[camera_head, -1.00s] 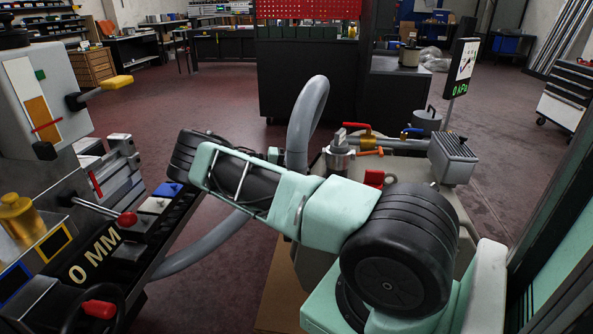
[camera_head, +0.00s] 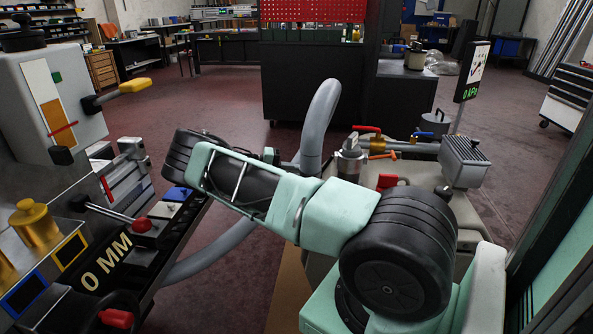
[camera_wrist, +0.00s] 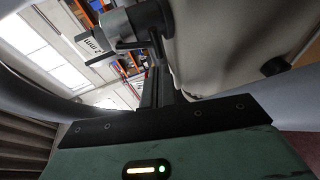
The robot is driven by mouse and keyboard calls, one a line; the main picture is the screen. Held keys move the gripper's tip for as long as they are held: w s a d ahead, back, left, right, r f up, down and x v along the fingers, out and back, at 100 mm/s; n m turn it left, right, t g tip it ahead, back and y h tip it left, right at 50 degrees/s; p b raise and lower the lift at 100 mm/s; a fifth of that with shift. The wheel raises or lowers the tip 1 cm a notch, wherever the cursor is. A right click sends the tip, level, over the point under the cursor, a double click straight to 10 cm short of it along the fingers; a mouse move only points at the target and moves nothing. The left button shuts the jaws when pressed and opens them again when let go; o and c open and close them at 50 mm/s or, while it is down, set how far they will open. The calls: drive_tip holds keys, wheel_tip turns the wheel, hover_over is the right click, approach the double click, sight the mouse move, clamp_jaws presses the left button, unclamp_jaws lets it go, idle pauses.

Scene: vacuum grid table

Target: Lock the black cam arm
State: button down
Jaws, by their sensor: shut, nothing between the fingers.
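In the wrist view, my gripper (camera_wrist: 157,88) shows as narrow dark fingers, shut, with nothing seen between them. A short black arm-like part (camera_wrist: 148,18) on a grey cylinder (camera_wrist: 119,23) lies close to the fingertips. It may be the black cam arm, but I cannot be sure, nor tell whether the fingers touch it. A white label (camera_wrist: 91,46) reading "2 mm", upside down, is beside it. In the head view, my arm crosses the middle and hides my gripper; I cannot pick out the cam arm there.
A machine with a "0 MM" rail (camera_head: 107,262), a yellow-handled lever (camera_head: 125,88) and a red-knobbed lever (camera_head: 141,224) stands at left. A thick grey hose (camera_head: 318,125) rises behind my arm. A bench with valves (camera_head: 425,172) and a "0 kPa" display (camera_head: 472,72) are at right.

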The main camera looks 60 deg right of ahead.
drive_tip(key=v, duration=0.8)
drive_tip(key=shift+w+a+r, duration=0.2)
drive_tip(key=shift+w+a, duration=0.05)
drive_tip(key=shift+a, duration=0.05)
